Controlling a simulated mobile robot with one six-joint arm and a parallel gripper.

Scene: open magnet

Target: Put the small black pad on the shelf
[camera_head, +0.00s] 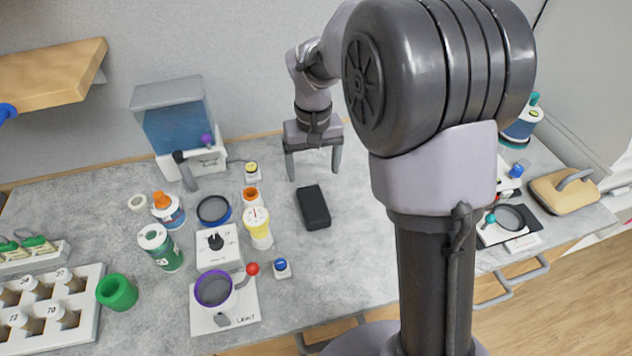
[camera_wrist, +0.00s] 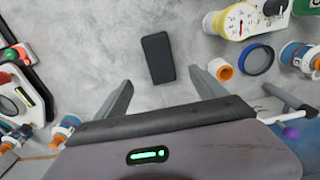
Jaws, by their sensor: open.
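My gripper (camera_head: 313,160) is open and empty, above the worktop behind the pad. Its two spread fingers also show in the wrist view (camera_wrist: 160,82). The wooden shelf (camera_head: 50,75) is on the wall at the upper left, cut off by the frame edge. A blue thing (camera_head: 7,112) shows at its left end.
A blue-windowed tank (camera_head: 178,130) stands below and right of the shelf. The worktop (camera_head: 340,250) around the pad is clear.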

